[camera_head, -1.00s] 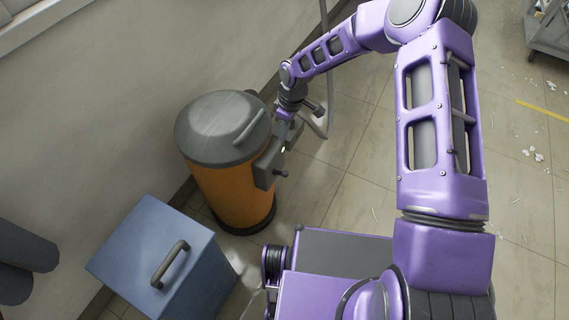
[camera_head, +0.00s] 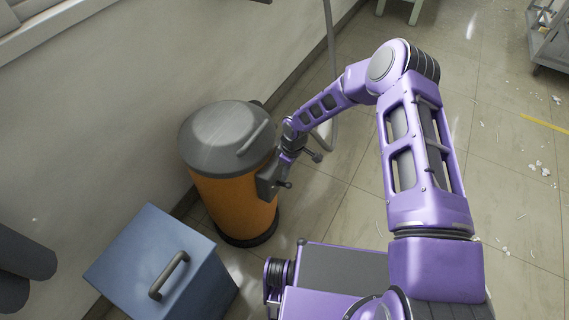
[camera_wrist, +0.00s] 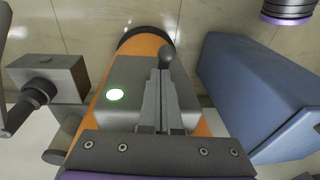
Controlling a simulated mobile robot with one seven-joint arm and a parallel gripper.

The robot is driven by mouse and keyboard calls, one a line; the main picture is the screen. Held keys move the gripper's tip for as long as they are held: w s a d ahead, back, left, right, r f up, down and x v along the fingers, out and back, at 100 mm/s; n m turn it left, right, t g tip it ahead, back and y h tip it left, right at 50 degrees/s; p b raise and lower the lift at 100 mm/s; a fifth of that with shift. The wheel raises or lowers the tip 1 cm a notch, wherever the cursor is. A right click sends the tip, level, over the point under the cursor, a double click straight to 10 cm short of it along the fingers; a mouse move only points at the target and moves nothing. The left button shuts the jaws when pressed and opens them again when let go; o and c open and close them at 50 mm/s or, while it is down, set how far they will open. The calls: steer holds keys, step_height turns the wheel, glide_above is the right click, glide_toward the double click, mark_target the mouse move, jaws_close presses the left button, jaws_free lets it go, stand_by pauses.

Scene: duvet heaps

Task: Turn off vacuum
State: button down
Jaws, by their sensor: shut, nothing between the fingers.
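The vacuum is an orange drum (camera_head: 232,200) with a grey lid (camera_head: 225,138), standing by the wall. A grey box (camera_head: 267,181) on its side carries a short lever with a round knob (camera_head: 288,185). The wrist view shows this box (camera_wrist: 128,112) close up, with a glowing white-green round light (camera_wrist: 115,95) and the dark knob (camera_wrist: 166,57). My gripper (camera_wrist: 160,74) is shut and empty in front of the box, its tips close to the knob; I cannot tell whether they touch. In the head view my gripper (camera_head: 281,165) partly hides the box, and the light is not visible.
A blue box with a handle (camera_head: 150,262) stands left of my base. A grey hose (camera_head: 331,85) and its fitting (camera_wrist: 48,78) are beside the vacuum. Floor to the right is open, with scattered white scraps (camera_head: 540,167).

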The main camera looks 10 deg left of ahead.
steer(key=shift+s+d+f, duration=0.15)
steer(key=shift+f, duration=0.2)
